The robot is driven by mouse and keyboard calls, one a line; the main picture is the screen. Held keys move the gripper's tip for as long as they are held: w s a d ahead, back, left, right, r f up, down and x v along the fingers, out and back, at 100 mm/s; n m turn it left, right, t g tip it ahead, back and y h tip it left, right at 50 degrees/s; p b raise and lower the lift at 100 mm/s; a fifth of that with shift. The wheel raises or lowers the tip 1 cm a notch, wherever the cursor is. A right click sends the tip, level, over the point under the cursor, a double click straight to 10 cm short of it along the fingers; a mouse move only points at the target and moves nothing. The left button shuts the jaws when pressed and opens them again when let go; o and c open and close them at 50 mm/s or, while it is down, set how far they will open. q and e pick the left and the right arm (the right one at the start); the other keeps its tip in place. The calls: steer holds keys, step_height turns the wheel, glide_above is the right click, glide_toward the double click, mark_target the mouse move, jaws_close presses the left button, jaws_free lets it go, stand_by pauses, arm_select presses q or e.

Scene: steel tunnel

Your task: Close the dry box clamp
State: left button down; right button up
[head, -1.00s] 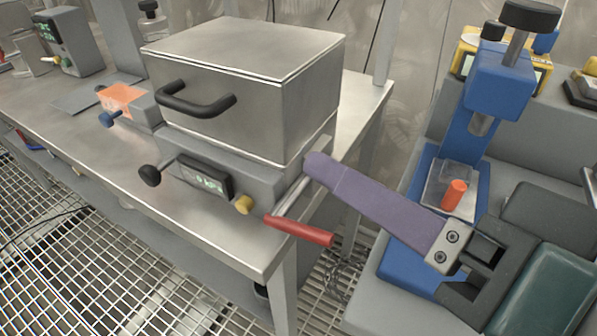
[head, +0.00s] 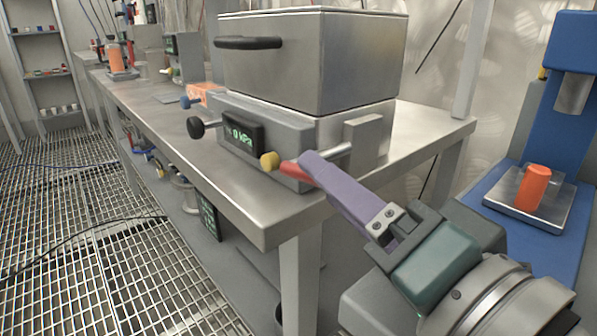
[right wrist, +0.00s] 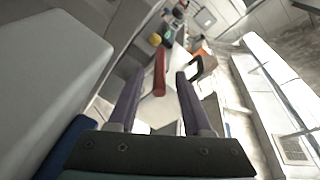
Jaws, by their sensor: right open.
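The dry box is a steel box (head: 330,70) with a black bar handle (head: 249,43), and its lid looks shut. It sits on a grey base. The clamp shows as a steel arm (head: 337,151) with a red handle (head: 291,170) at the base's right front corner. My right gripper (head: 308,160), with purple fingers, is open at the red handle and hides part of it. In the right wrist view, the red handle (right wrist: 160,72) appears between the spread fingertips (right wrist: 157,78); contact cannot be told. My left gripper is out of view.
The steel bench (head: 255,215) ends just below. A blue press (head: 560,140) with an orange cylinder (head: 533,188) stands right. Grating floor is open at left.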

steer(key=shift+x, duration=1.45)
jaws_close()
stand_by(0.3)
